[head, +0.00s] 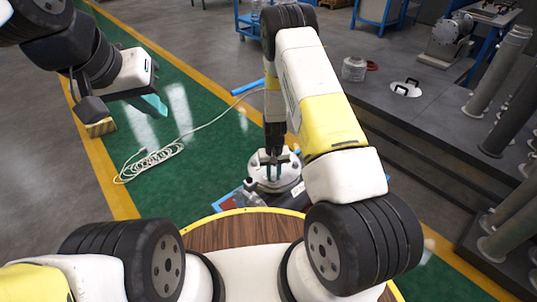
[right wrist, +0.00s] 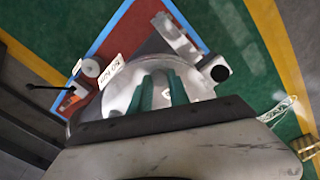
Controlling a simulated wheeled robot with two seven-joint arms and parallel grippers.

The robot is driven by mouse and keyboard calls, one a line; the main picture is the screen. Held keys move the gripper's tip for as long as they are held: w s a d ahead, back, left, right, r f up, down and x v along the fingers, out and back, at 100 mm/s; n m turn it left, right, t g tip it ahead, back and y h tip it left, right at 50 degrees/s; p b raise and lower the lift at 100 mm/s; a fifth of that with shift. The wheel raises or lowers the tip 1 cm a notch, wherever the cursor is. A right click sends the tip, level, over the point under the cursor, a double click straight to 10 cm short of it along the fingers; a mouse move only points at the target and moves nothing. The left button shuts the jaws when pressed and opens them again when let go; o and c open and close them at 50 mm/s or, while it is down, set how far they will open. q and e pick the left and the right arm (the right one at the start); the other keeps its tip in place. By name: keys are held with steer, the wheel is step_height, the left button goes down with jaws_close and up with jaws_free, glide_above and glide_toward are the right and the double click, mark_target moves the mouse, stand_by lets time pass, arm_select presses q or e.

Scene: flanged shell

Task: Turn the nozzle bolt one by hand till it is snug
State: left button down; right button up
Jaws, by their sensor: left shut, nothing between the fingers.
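The flanged shell (head: 278,182) is a round pale metal part low in the middle of the head view. Its domed metal surface (right wrist: 198,84) fills the centre of the right wrist view. My right gripper (head: 274,172) points straight down over it. Its two teal fingers (right wrist: 163,92) stand a little apart against the metal; I cannot tell whether they touch or grip anything. Nozzle bolt one cannot be made out; the fingers and gripper body cover that area. My left gripper (head: 155,105) is shut and empty, raised over the green floor at the upper left.
A small white label (right wrist: 112,70) is beside the shell. A block with a dark round opening (right wrist: 216,70) and a black-handled part (right wrist: 75,92) flank it. A coiled white cable (head: 150,160) lies on the green floor. A dark bench (head: 440,110) with grey pipes stands right.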

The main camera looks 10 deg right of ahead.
steer(key=o, duration=0.4)
steer(key=shift+r, duration=0.1)
step_height(320, 180, up, 8)
stand_by(0.6)
step_height(320, 180, up, 15)
steer(key=t+y, duration=0.1)
steer(key=t, duration=0.1)
glide_above(273, 178)
steer(key=s+r+y, duration=0.1)
steer(key=s+r, duration=0.4)
steer(key=r, duration=0.7)
steer(key=s+d+r+t, duration=0.1)
steer(key=s+r+t, duration=0.1)
steer(key=s+r, duration=0.5)
steer(key=s+d+r+t, duration=0.1)
steer(key=s+r, duration=0.5)
steer(key=s, duration=0.6)
steer(key=shift+s+d+r+t, duration=0.25)
steer(key=shift+d+r+t, duration=0.15)
steer(key=shift+t, duration=0.2)
